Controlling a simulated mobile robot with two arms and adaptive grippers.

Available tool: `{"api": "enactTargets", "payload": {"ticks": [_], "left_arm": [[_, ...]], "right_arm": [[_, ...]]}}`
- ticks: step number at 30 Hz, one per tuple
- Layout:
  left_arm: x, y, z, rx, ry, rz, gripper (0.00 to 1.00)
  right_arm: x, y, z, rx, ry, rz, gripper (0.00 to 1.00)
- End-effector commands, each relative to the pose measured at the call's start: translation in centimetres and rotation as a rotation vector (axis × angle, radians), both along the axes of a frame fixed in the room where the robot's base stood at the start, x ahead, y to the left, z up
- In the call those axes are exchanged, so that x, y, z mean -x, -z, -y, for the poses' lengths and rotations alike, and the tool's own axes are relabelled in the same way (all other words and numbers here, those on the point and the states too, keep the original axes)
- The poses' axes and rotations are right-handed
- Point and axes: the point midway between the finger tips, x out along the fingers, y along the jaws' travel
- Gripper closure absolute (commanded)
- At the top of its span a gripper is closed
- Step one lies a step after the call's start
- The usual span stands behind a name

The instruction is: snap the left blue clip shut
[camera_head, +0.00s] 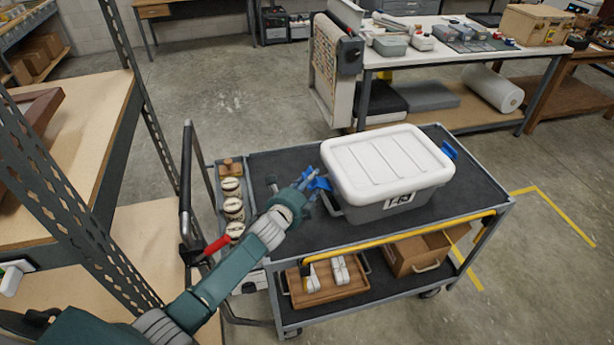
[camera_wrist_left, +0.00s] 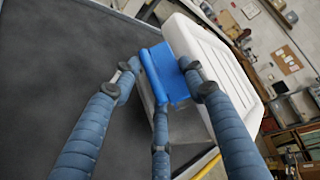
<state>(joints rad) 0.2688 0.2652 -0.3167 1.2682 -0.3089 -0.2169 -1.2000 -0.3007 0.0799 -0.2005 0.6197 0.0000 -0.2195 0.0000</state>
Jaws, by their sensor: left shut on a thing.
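A grey box with a white lid (camera_head: 388,160) stands on the dark top of the cart (camera_head: 290,240). The left blue clip (camera_head: 322,184) is at the box's left end, partly hidden by my left gripper (camera_head: 311,181). In the left wrist view the same blue clip (camera_wrist_left: 168,75) sits between the fingers of the left gripper (camera_wrist_left: 160,85), which are shut on it. The clip lies beside the lid's edge; whether it is latched I cannot tell. A second blue clip (camera_head: 449,150) sticks out at the box's right end. My right gripper is not in view.
Several round tins (camera_head: 232,207) stand in a side tray at the cart's left. A yellow-edged rail (camera_head: 400,241) runs along the front. A wooden tray (camera_head: 327,283) and cardboard box (camera_head: 415,254) are on the lower shelf. A metal shelf rack (camera_head: 80,180) stands close on the left.

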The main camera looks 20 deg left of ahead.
Motion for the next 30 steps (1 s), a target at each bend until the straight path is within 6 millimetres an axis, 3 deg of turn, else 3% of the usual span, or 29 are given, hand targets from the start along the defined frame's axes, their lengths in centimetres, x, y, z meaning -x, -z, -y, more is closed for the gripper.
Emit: {"api": "enactTargets", "payload": {"ticks": [1,9,26,27,30], "left_arm": [[-0.1,-1.0,0.1,-0.036,0.005,-0.018,1.0],[-0.5,-1.3,0.5,-0.13,0.003,-0.093,1.0],[-0.5,-1.1,0.7,-0.16,0.004,-0.118,1.0],[-0.5,-1.1,0.7,-0.16,0.004,-0.118,0.55],[-0.5,-1.1,0.8,-0.158,0.003,-0.119,0.37]], "right_arm": [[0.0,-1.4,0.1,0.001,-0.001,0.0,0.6],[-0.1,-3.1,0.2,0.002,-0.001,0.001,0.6],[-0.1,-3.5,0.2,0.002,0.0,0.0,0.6],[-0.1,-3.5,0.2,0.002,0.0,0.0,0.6],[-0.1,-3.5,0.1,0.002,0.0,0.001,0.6]]}}
